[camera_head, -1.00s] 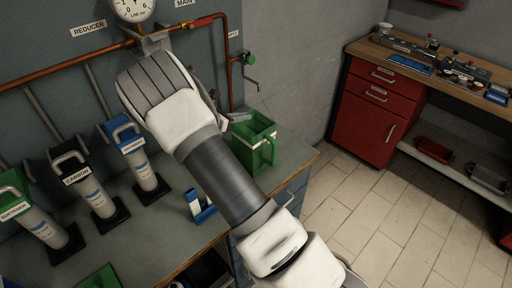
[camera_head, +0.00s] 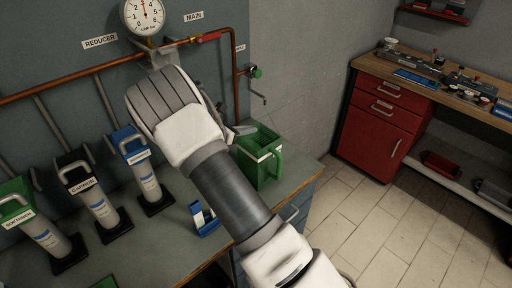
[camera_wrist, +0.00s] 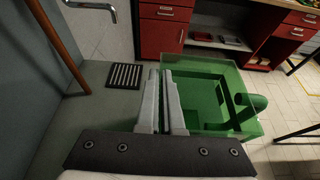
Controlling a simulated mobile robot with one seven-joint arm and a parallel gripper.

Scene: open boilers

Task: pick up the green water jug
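The green water jug (camera_head: 259,158) is an open-topped, box-shaped vessel, upright near the right end of the counter. Its handle faces right and front. In the wrist view the jug (camera_wrist: 215,85) fills the middle right, with its open inside visible. My gripper (camera_wrist: 160,75) points at its left side. The two pale fingers are close together with a narrow gap, one on each side of the jug's left wall, and look shut on it.
The counter (camera_head: 165,250) carries upright filter canisters (camera_head: 100,200) on the left and a small blue-and-white item (camera_head: 204,219). A copper pipe (camera_head: 234,85) and green-handled tap (camera_head: 256,73) are behind the jug. A dark slotted grate (camera_wrist: 125,76) lies beside it. A red cabinet (camera_head: 378,125) stands right.

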